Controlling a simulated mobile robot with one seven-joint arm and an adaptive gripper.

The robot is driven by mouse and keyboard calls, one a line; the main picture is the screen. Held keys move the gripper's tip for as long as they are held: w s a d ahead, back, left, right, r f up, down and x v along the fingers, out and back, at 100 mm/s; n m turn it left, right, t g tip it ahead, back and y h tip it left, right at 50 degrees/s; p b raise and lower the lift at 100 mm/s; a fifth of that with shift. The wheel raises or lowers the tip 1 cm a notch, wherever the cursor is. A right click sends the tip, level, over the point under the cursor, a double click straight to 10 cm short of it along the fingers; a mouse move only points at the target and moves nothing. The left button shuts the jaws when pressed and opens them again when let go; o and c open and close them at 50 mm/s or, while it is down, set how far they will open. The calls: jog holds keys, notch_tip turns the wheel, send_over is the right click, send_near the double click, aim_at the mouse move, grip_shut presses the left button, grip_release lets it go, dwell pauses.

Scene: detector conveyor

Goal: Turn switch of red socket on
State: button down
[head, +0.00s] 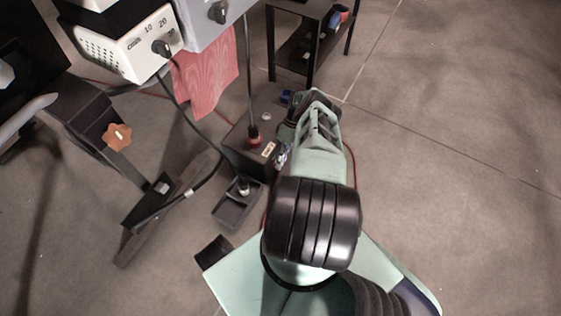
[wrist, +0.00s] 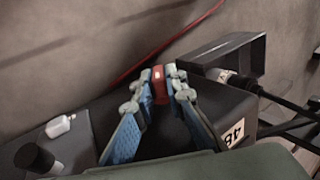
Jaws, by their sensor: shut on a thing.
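The red socket (wrist: 159,82) shows in the wrist view as a small red block at the edge of a dark box (wrist: 98,112). My gripper (wrist: 161,90) has its two blue-padded fingers on either side of the red block, with the fingertips closed against it. The state of the switch cannot be made out. In the head view my gripper (head: 282,156) is at the right side of the dark box (head: 238,150), largely hidden by my own arm.
A red cable (wrist: 170,66) runs behind the socket. A dark open holder (wrist: 225,65) and a black cable stand at right in the wrist view. A white piece (wrist: 60,126) and black knob (wrist: 34,157) are at left. The floor at right in the head view is clear.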

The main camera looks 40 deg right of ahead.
jog(key=c, duration=2)
grip_release()
jog(key=shift+o, duration=0.2)
jog(key=v, duration=1.2)
